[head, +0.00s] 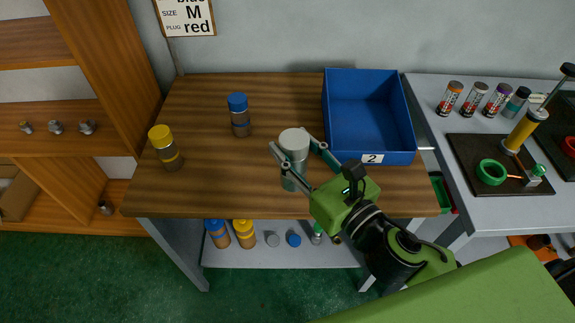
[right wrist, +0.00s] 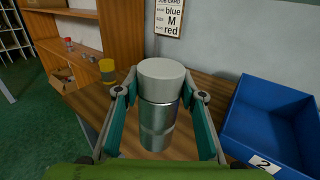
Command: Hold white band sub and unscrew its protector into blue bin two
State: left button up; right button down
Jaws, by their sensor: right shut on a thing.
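A silver metal sub (head: 291,182) with a pale grey-white protector (head: 294,137) on top stands upright on the wooden table. In the right wrist view, its metal body (right wrist: 157,125) and protector (right wrist: 161,70) fill the middle. My right gripper (head: 292,150) is shut on this sub, one finger on each side near the joint between body and protector. I cannot make out a white band clearly. The blue bin (head: 350,156) labelled 2 stands right of the sub and looks empty; it also shows in the right wrist view (right wrist: 237,140). My left gripper is not in view.
A blue-capped sub (head: 240,118) and a yellow-capped sub (head: 166,148) stand to the left on the wooden table (head: 205,190). A job card (head: 186,16) hangs behind. At right, a grey bench (head: 440,90) holds several small cans and a vise mat (head: 470,160). A lower shelf holds loose caps.

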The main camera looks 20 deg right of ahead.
jog(key=shift+r, duration=0.1)
jog(key=shift+w+b, duration=0.25)
jog(key=shift+b, duration=0.2)
pick_arm(q)
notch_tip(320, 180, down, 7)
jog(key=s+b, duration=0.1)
jog(key=b, duration=0.5)
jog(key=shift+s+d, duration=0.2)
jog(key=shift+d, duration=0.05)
pick_arm(e)
jog(key=w+d+f, duration=0.4)
jog(key=w+f, duration=0.9)
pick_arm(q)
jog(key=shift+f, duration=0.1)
